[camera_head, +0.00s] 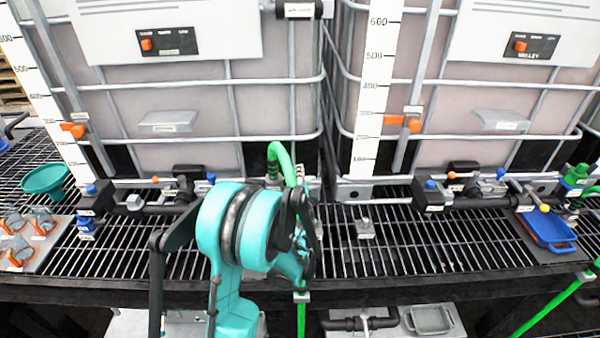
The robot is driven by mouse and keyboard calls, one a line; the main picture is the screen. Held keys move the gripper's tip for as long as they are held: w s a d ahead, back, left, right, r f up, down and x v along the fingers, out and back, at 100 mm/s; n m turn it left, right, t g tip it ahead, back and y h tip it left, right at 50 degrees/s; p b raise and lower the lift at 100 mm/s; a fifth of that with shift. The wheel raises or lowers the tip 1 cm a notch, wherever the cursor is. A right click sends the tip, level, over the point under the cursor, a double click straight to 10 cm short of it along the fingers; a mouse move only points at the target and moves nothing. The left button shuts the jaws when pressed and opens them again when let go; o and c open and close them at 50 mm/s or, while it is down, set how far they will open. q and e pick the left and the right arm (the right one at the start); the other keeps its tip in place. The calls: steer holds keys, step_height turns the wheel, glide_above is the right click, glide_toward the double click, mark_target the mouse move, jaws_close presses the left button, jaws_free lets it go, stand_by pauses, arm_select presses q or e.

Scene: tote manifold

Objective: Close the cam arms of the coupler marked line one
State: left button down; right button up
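A green hose (283,160) rises and bends behind my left gripper, and its lower part shows below the grating edge. My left gripper (298,228) is a dark shape at the end of my teal arm, in front of the grating near the middle. Its fingers are seen nearly edge-on, so I cannot tell whether they are open or touch anything. Any coupler behind the gripper and arm is hidden. A green fitting (575,177) stands at the far right beside another green hose. I cannot read a line one mark anywhere. My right gripper is not in view.
Grating right of centre is mostly clear.

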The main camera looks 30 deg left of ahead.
arm_select(q)
steer(key=shift+r+n, duration=0.1)
steer(key=shift+n, duration=0.3)
steer(key=shift+s+a+r+n, duration=0.3)
steer(key=shift+a+r+n, duration=0.2)
steer(key=shift+n, duration=1.4)
steer(key=shift+s+a+r+n, duration=0.25)
steer(key=shift+a+r+n, duration=0.25)
steer(key=shift+n, duration=1.4)
steer(key=shift+s+a+r+n, duration=0.35)
steer(key=shift+r+n, duration=0.3)
steer(key=shift+n, duration=1.25)
steer(key=c, duration=1.6)
jaws_free()
